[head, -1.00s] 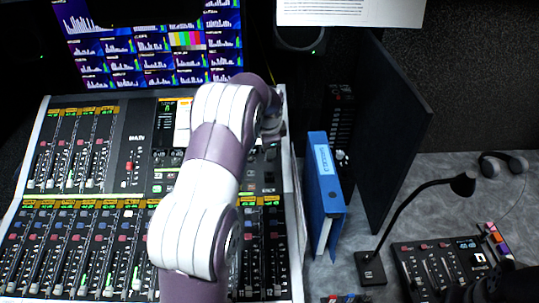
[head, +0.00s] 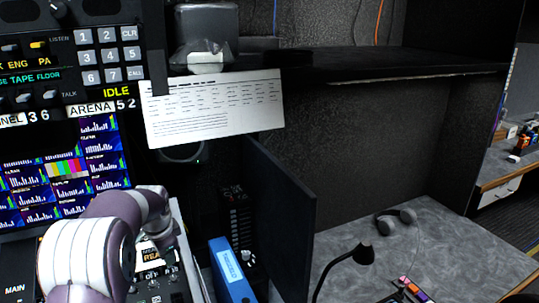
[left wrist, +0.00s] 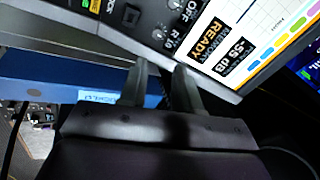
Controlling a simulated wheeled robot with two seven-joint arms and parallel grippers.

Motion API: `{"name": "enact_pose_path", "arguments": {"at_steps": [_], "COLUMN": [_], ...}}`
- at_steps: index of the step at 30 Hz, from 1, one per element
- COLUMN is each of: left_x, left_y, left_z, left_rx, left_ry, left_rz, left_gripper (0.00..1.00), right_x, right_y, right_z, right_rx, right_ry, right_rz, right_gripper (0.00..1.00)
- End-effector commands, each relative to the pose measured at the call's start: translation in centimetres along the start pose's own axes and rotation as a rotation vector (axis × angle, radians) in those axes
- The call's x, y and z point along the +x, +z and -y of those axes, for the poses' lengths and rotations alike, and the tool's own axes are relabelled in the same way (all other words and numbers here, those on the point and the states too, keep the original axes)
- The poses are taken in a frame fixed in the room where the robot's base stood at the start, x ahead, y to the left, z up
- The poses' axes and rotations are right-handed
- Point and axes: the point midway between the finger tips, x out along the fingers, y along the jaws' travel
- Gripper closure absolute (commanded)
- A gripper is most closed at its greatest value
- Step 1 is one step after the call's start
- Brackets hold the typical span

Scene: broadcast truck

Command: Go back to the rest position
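My left arm comes in from the lower left of the head view, over the mixing console (head: 22,268). Its wrist bends near the console's small screen, and the fingers are mostly hidden there. In the left wrist view my left gripper (left wrist: 161,72) shows two dark fingers with a gap between them and nothing held. The fingers point toward the console's edge and a lit screen reading READY (left wrist: 212,38). A blue binder (left wrist: 50,78) lies beyond the fingers on the left; it also stands right of the arm in the head view (head: 232,275). My right gripper is not recognisable.
A dark upright panel (head: 278,205) stands right of the binder. A desk lamp (head: 362,254), headphones (head: 397,218) and a small control box (head: 408,290) are on the grey desk (head: 470,245). A printed sheet (head: 215,108) hangs below the shelf (head: 400,65).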

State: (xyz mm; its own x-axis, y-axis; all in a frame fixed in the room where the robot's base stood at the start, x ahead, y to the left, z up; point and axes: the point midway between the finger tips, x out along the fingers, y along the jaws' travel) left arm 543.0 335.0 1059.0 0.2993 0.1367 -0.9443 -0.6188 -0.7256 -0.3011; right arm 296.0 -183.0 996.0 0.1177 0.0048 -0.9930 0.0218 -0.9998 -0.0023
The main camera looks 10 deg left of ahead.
Motion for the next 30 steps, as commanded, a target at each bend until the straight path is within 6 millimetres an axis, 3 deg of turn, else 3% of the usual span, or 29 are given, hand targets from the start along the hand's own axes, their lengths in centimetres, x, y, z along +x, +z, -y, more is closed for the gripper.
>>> {"name": "enact_pose_path", "arguments": {"at_steps": [2,4,9,12,15,17,19,30], "left_x": [1.6,2.0,0.5,-1.1,-2.5,-3.2,-3.7,-3.6], "left_y": [1.2,2.4,5.2,7.4,9.1,9.3,8.6,8.6], "left_z": [-2.4,-6.1,-17.2,-23.2,-27.0,-28.2,-28.2,-28.2], "left_rx": [-0.188,-0.378,-0.711,-0.795,-0.77,-0.738,-0.715,-0.712], "left_ry": [0.037,0.076,0.153,0.184,0.204,0.209,0.204,0.206], "left_rz": [0.017,0.037,0.099,0.136,0.153,0.144,0.119,0.124], "left_gripper": [0.68,0.68,0.68,0.68,0.68,0.68,0.68,0.68], "right_x": [0.0,0.0,0.0,0.0,0.0,0.0,0.0,0.0], "right_y": [0.0,0.0,0.0,0.0,0.0,0.0,0.0,0.0], "right_z": [0.0,0.0,0.0,0.0,0.0,0.0,0.0,0.0], "right_rx": [0.0,0.0,0.0,0.0,0.0,0.0,0.0,0.0], "right_ry": [0.0,0.0,0.0,0.0,0.0,0.0,0.0,0.0], "right_rz": [0.0,0.0,0.0,0.0,0.0,0.0,0.0,0.0], "right_gripper": [1.0,1.0,1.0,1.0,1.0,1.0,1.0,1.0]}}
